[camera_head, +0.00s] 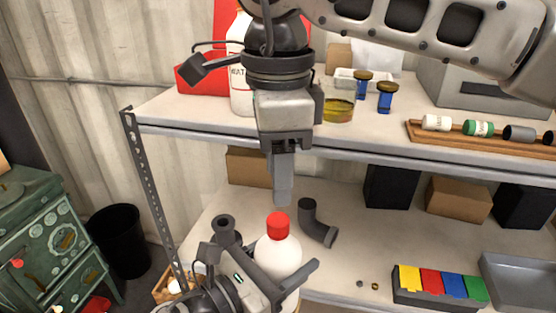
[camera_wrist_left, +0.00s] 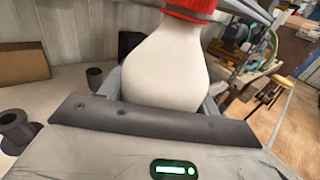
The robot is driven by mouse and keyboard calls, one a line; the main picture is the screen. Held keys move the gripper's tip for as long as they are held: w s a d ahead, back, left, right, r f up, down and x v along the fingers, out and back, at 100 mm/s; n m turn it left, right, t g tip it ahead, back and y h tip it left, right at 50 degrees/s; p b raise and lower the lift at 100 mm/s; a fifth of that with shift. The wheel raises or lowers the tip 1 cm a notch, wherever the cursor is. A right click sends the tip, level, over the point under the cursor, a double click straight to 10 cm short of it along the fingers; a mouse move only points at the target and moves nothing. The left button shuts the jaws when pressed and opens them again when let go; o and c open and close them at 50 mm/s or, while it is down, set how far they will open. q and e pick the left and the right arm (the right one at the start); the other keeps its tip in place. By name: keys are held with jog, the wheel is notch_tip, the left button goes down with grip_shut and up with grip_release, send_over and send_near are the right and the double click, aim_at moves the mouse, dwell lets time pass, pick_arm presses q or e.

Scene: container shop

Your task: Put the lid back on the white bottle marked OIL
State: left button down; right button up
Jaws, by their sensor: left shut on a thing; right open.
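A white bottle (camera_head: 278,255) with a red lid (camera_head: 278,226) on its neck stands upright over the lower shelf. My left gripper (camera_head: 283,277) is shut on the bottle's body from the front. In the left wrist view the white bottle (camera_wrist_left: 165,68) rises between the fingers, with the red lid (camera_wrist_left: 192,8) cut off by the top edge. No OIL marking shows on the visible side. My right gripper (camera_head: 282,195) points straight down just above the lid, open and empty, its fingers seen nearly edge-on. Whether the lid is tightened cannot be told.
Another white bottle (camera_head: 240,80), a jar of yellow liquid (camera_head: 338,107) and a rack of small rolls (camera_head: 478,129) stand on the upper shelf (camera_head: 200,118). A dark bent pipe (camera_head: 316,222) lies right of the held bottle. A colored block set (camera_head: 440,286) sits farther right.

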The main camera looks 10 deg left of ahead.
aim_at(279, 219)
notch_tip(279, 219, down, 8)
jog(key=shift+r, duration=0.25)
grip_shut()
jog(key=shift+m, duration=0.9)
jog(key=shift+o, duration=0.7)
grip_release()
jog(key=shift+r, duration=0.1)
notch_tip(279, 219, up, 12)
